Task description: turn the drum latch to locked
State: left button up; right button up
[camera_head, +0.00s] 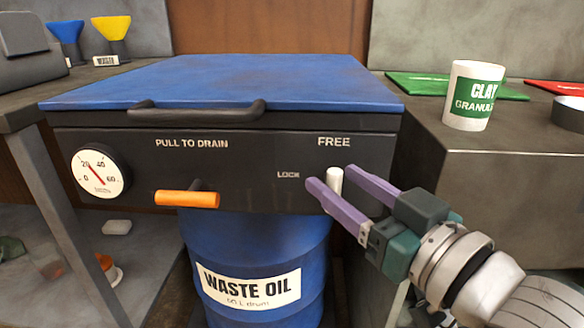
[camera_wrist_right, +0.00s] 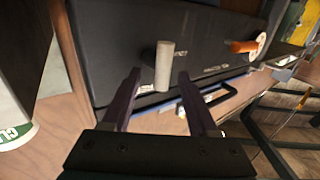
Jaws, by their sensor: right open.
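The drum latch is a short pale peg (camera_head: 334,178) on the dark front panel (camera_head: 255,170), near the FREE and LOCK labels. In the head view it stands below FREE and to the right of LOCK. My right gripper (camera_head: 330,175) is open, with its two purple fingers on either side of the peg. The right wrist view shows the peg (camera_wrist_right: 164,66) between the open fingers (camera_wrist_right: 160,85); contact cannot be told. The blue drum (camera_head: 255,255) marked WASTE OIL stands under the panel. My left gripper is not in view.
An orange drain handle (camera_head: 187,198) and a round gauge (camera_head: 100,173) are on the panel's left. A black lid handle (camera_head: 197,111) juts from the front edge of the blue lid (camera_head: 230,82). A clay granules tub (camera_head: 473,95) stands on the right bench.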

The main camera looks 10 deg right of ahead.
grip_shut()
dwell(0.4)
